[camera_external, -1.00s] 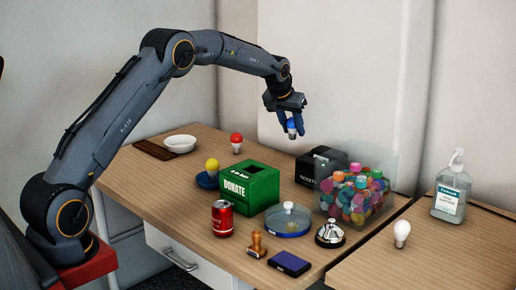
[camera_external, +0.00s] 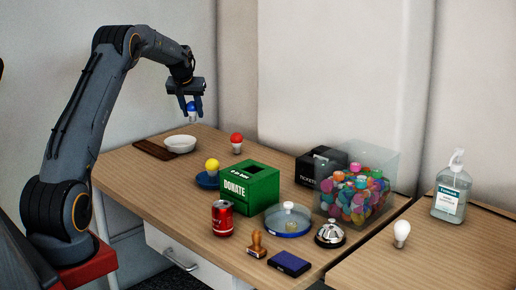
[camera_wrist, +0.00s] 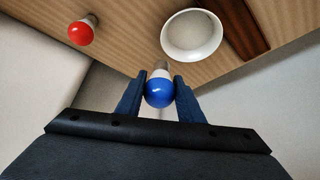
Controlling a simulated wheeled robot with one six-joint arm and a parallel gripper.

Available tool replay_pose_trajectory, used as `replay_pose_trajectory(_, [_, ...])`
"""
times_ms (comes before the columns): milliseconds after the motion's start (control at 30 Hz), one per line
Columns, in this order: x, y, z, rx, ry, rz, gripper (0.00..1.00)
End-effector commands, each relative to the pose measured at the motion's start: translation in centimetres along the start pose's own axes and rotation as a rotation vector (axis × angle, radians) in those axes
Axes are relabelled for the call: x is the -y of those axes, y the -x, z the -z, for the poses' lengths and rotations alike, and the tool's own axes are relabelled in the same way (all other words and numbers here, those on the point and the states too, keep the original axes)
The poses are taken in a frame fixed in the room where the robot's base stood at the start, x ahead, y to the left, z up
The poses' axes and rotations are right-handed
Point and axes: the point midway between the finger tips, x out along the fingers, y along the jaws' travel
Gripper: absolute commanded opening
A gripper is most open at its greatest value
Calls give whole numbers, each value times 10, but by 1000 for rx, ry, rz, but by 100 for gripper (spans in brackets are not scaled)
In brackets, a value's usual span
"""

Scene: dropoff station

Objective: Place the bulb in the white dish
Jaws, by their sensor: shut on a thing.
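My gripper (camera_external: 191,103) is shut on a blue bulb (camera_external: 192,108) with a white and metal base. The bulb also shows between the two fingers in the wrist view (camera_wrist: 159,91), its base pointing away from my palm. The bulb is held in the air above the far left part of the table. The white dish (camera_external: 180,144) is an empty round bowl on the table, below the bulb in the external view. In the wrist view the dish (camera_wrist: 191,54) lies beyond the fingertips, slightly right of the bulb.
A dark brown board (camera_external: 153,150) lies beside the dish. A red bulb (camera_external: 236,143) stands to its right. The green donate box (camera_external: 250,188), red can (camera_external: 222,218) and clear tub (camera_external: 358,185) stand farther right.

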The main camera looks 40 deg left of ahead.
Motion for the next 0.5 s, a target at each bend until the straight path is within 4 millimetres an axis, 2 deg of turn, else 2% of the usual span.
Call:
replay_pose_trajectory(33, [16,1,0,0,15,8,20])
replay_pose_trajectory(100, [33,1,0,0,29,16,20])
replay_pose_trajectory(200, [47,2,-1,0,41,23,20])
replay_pose_trajectory(333, [53,-9,-8,3,45,25,20])
replay_pose_trajectory(500, [53,-36,-23,3,45,26,20])
